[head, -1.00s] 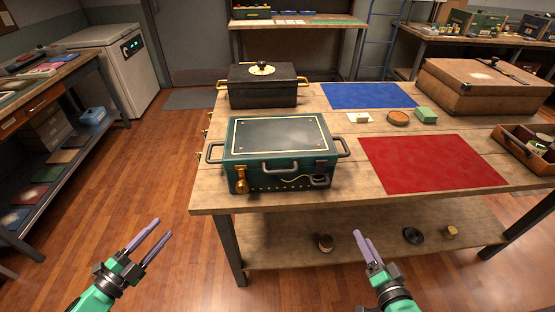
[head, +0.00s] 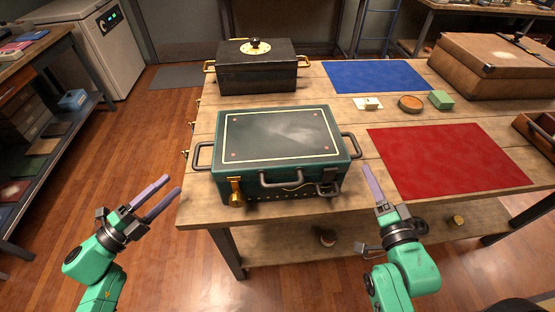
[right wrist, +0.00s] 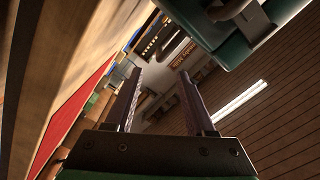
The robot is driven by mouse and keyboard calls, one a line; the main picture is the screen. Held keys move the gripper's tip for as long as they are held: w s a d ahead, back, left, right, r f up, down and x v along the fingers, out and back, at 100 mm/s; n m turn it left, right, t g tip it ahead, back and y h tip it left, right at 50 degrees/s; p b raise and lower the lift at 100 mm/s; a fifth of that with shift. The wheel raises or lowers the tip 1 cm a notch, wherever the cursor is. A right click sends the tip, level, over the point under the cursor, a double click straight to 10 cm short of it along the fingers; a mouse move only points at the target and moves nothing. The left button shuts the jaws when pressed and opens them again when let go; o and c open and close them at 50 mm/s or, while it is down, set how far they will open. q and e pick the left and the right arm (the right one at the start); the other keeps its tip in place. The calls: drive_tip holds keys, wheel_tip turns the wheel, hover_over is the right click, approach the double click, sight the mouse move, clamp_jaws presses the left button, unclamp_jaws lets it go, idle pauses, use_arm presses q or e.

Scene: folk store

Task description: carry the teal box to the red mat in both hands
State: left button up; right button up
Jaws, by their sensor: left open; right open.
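The teal box (head: 280,140) sits closed on the wooden table, with a dark handle at each end, a front handle and a brass latch. The red mat (head: 447,160) lies flat on the table to its right, apart from it. My left gripper (head: 160,194) is open and empty, off the table's left edge, left of and below the box's left handle. My right gripper (head: 373,186) is open and empty, just right of the box's front right corner, near the table's front edge. In the right wrist view, part of the box (right wrist: 236,45) shows at the top and the mat (right wrist: 75,118) at the left.
A black box (head: 256,72) with brass handles stands behind the teal box. A blue mat (head: 375,76), an orange round dish (head: 410,104), a green block (head: 441,99) and a brown case (head: 495,68) are on the table (head: 330,212). A lower shelf holds small items.

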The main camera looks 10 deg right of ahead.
sight(359, 152)
use_arm(q)
drive_tip(key=x, duration=1.2)
drive_tip(key=shift+w+d+r, duration=0.1)
drive_tip(key=shift+w+d, duration=0.05)
drive_tip(key=shift+w, duration=0.05)
use_arm(e)
drive_tip(key=w, duration=1.2)
drive_tip(key=shift+w, duration=0.2)
use_arm(q)
clamp_jaws()
use_arm(e)
clamp_jaws()
